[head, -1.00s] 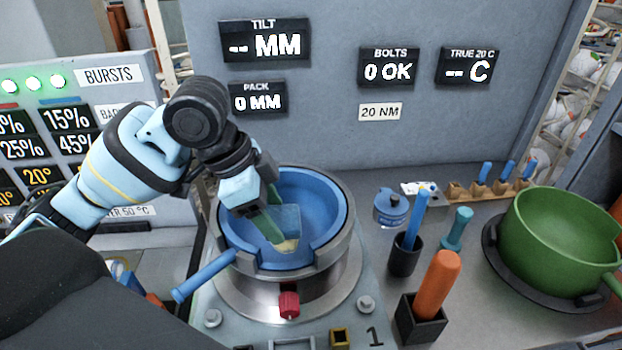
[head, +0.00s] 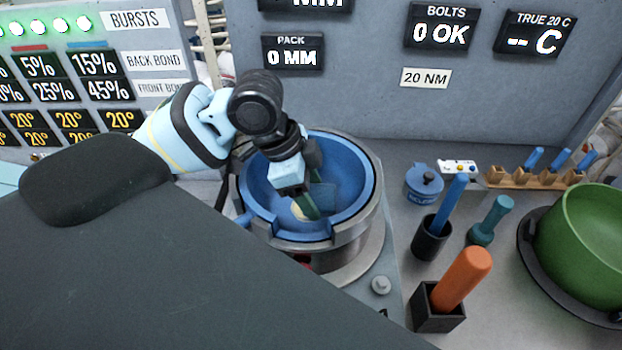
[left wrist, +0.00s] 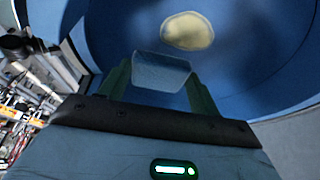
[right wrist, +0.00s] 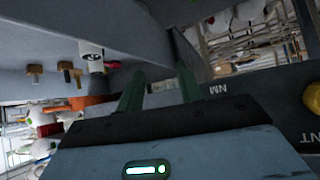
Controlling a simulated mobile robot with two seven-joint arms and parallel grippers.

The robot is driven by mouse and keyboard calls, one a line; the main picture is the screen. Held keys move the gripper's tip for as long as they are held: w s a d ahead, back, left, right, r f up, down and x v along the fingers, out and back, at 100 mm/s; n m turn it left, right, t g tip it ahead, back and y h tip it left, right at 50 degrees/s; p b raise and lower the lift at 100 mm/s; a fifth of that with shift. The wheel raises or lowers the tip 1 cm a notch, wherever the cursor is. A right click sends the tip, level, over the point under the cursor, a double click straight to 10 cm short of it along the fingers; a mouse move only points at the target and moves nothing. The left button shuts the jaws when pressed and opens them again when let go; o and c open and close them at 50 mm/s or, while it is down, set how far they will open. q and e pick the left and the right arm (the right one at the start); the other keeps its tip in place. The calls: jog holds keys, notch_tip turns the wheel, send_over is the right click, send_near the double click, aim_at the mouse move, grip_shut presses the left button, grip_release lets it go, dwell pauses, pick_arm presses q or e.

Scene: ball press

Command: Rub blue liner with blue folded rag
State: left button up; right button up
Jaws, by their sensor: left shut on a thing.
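The blue liner (head: 357,163) is a round bowl-shaped lining inside a metal ring. It fills much of the left wrist view (left wrist: 255,50). A pale yellowish patch (left wrist: 188,31) lies on its floor. My left gripper (head: 308,203) is down inside the liner with its green fingers shut on the blue folded rag (left wrist: 162,73). The rag also shows beside the fingers in the head view (head: 323,196). I cannot tell whether the rag touches the liner. My right gripper (right wrist: 160,82) is open and empty in the right wrist view, away from the liner.
Right of the liner stand a small blue lidded pot (head: 423,186), a blue-handled tool (head: 450,203) in a black cup, a teal tool (head: 490,220) and an orange handle (head: 462,278) in a black holder. A green pot (head: 585,250) is farther right. A grey panel (head: 350,100) rises behind.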

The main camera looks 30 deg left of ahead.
pick_arm(q)
jog(key=shift+f, duration=1.45)
jog(key=shift+f, duration=0.35)
jog(key=shift+a, duration=0.1)
jog(key=shift+w+a+r, duration=0.1)
jog(key=shift+w+a, duration=0.15)
jog(key=shift+a, duration=0.65)
jog(key=shift+w+a, duration=0.25)
jog(key=shift+a, duration=0.6)
